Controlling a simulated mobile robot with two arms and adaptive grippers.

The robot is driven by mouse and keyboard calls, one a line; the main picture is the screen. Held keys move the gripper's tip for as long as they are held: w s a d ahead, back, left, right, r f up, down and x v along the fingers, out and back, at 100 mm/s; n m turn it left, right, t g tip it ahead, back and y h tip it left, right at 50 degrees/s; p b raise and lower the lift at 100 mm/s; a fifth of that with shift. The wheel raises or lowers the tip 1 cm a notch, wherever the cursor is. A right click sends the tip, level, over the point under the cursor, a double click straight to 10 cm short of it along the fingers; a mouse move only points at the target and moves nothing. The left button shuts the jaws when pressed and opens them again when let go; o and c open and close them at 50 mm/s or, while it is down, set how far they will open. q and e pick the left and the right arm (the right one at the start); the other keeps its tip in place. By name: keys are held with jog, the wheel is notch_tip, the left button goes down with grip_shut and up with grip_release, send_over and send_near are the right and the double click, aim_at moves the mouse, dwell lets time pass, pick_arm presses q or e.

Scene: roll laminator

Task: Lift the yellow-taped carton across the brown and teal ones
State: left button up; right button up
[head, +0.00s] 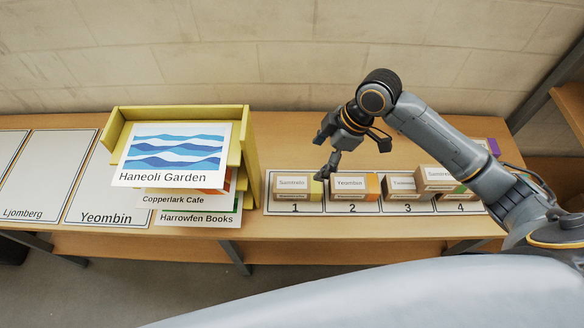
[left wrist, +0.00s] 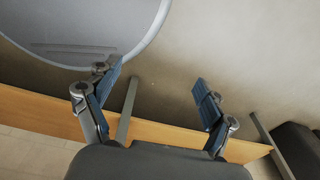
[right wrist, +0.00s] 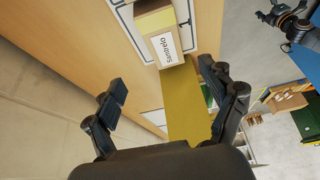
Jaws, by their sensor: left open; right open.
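A tan carton with a yellow-taped end (head: 292,187) sits on slot 1 of the numbered strip. In the right wrist view this carton (right wrist: 163,38) shows beyond my fingertips with its label and yellow band. To its right is an orange-taped carton (head: 350,187) on slot 2, then a carton (head: 401,187) on slot 3 whose tape colour I cannot make out. I cannot pick out a brown or teal one. My right gripper (head: 326,169) hangs just above and behind the first two cartons, open and empty. My left gripper (left wrist: 158,78) is open and empty, outside the head view.
A yellow rack (head: 249,150) with signs stands just left of slot 1. A purple end (head: 494,147) shows behind that arm. Bare table (head: 290,135) lies behind the strip.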

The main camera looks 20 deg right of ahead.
aim_at(299, 183)
jog(key=x, duration=0.3)
jog(key=p+x, duration=0.1)
jog(key=x, duration=0.1)
jog(key=shift+s+a+f, duration=0.2)
jog(key=shift+s, duration=0.15)
jog(key=shift+w+a+f, duration=0.2)
jog(key=shift+f, duration=0.3)
jog(key=shift+w+a+f, duration=0.15)
jog(key=shift+w+f, duration=0.05)
jog(key=shift+f, duration=0.35)
jog(key=shift+w+f, duration=0.1)
jog(key=shift+f, duration=0.1)
jog(key=shift+s+a+f+p, duration=0.2)
jog(key=shift+a+f+p, duration=0.25)
jog(key=shift+f+p, duration=0.3)
jog(key=x, duration=0.2)
jog(key=shift+f, duration=0.25)
jog(key=shift+a+f, duration=0.15)
jog(key=shift+f, duration=0.15)
jog(key=shift+w+f, duration=0.1)
jog(key=shift+c, duration=0.2)
pick_arm(q)
jog(key=r, duration=0.1)
jog(key=s+r, duration=0.1)
jog(key=r, duration=0.1)
pick_arm(e)
jog(key=c, duration=1.4)
